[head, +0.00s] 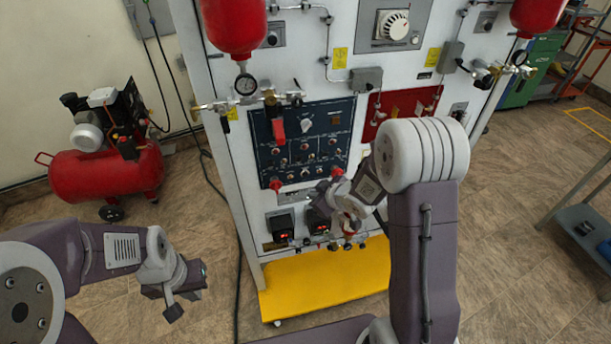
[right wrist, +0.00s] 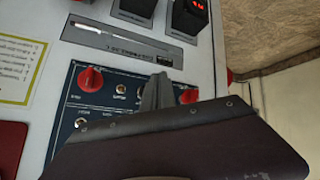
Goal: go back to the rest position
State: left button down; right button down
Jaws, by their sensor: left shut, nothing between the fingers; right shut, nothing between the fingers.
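My left gripper (head: 172,309) hangs over the floor at the lower left of the head view. It is shut and holds nothing, well apart from the trainer panel. My right arm reaches up in front of the trainer (head: 230,179), a tall white cabinet. My right gripper (head: 316,199) is in front of the lower part of the dark blue control panel (head: 333,117), mostly hidden behind my wrist in the head view. In the right wrist view its fingers (right wrist: 156,92) are together and empty before the blue panel. I cannot tell whether they touch it.
Red knobs (right wrist: 90,79) and small switches stick out of the panel near my right gripper. A yellow base plate (head: 325,292) lies under the cabinet. A red compressor (head: 105,171) stands on the left. A metal table (head: 590,225) is at the right. Floor between is free.

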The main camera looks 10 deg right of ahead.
dwell(0.5)
notch_tip(320, 180, up, 7)
jog(key=s+m+h, duration=0.1)
jog(key=s, duration=0.1)
jog(key=s+d+f+m+g+h, duration=0.1)
jog(key=s+f+m+g, duration=0.2)
jog(key=s, duration=0.7)
jog(key=s+d+f+m+g+h, duration=0.1)
jog(key=s+f+m+g, duration=0.2)
jog(key=s, duration=0.7)
jog(key=shift+s+f+m+g, duration=0.25)
jog(key=shift+m+g, duration=0.25)
jog(key=shift+g, duration=0.3)
jog(key=shift+d, duration=0.1)
dwell(2.1)
